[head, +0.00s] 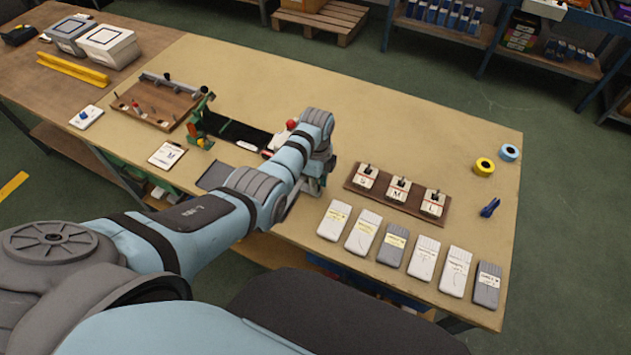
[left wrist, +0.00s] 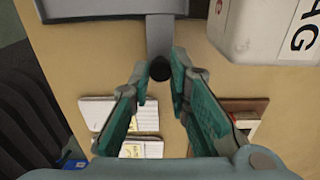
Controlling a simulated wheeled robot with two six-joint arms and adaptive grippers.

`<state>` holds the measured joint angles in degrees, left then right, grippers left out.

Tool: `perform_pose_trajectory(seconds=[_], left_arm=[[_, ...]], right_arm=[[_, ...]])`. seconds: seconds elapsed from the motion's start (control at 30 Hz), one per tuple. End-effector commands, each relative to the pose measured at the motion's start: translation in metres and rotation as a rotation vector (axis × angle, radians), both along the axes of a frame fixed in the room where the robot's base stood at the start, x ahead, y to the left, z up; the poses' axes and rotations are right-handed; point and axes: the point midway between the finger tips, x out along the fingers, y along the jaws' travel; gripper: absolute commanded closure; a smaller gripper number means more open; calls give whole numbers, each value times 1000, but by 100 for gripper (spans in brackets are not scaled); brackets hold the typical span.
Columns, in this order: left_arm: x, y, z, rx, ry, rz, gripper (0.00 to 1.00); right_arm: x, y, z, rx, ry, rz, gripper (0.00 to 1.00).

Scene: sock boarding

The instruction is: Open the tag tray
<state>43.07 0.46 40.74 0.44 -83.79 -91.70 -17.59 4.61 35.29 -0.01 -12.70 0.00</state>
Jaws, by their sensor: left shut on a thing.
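The tag tray (left wrist: 95,12) shows as a grey part with a raised rim at the top of the left wrist view. A grey arm runs from it down to a round black knob (left wrist: 159,70). My left gripper (left wrist: 158,82) has its two teal-padded fingers on either side of this knob and is shut on it. A white box with the letters "AG" visible (left wrist: 268,30) stands beside the tray. In the head view my left gripper (head: 314,188) points down at the table, and my arm hides the knob. My right gripper is not in view.
Several packed socks (head: 365,232) lie along the front edge of the table, right of my gripper. A brown rack (head: 380,205) with S, M and L blocks is close by. Yellow (head: 484,167) and blue tape rolls are at the far right.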

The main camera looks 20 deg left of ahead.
Motion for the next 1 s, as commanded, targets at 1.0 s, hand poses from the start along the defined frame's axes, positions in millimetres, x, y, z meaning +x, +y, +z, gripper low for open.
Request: perform_pose_trajectory(seconds=[1.0], left_arm=[[0,1,94,1,-3,1,62]], right_arm=[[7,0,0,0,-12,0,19]])
